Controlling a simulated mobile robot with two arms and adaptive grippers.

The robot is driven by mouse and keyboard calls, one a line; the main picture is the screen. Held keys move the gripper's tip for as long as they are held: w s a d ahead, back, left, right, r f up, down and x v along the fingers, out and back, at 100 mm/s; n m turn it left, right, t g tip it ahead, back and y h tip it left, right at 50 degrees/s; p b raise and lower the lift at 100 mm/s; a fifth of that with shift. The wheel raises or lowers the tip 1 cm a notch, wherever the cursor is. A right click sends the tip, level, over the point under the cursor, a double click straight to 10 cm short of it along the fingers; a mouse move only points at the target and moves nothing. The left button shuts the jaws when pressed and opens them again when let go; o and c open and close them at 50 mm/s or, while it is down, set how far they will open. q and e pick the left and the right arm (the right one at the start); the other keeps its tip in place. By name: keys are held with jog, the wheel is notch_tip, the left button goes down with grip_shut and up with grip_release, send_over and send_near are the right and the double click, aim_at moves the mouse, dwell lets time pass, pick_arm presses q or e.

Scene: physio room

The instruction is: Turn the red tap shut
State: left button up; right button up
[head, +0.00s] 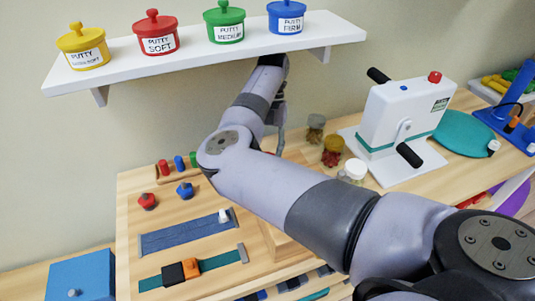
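A red knob (148,201), which looks like the red tap, sits on the wooden activity board at the left. Its angle, and whether it is open or shut, cannot be told at this size. A similar blue knob (185,190) sits just to its right. My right arm reaches in from the lower right, crosses over the board's right part, and bends back toward the wall under the shelf. My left gripper is not in view.
A white shelf (205,48) with putty pots hangs above the arm. The wooden board (130,225) also holds pegs, a zip strip (185,233) and a buckle strap (190,268). Small jars (333,150) and a white crank machine (400,115) stand to the right.

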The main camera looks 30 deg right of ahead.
jog(key=o, duration=1.2)
jog(key=shift+c, duration=0.2)
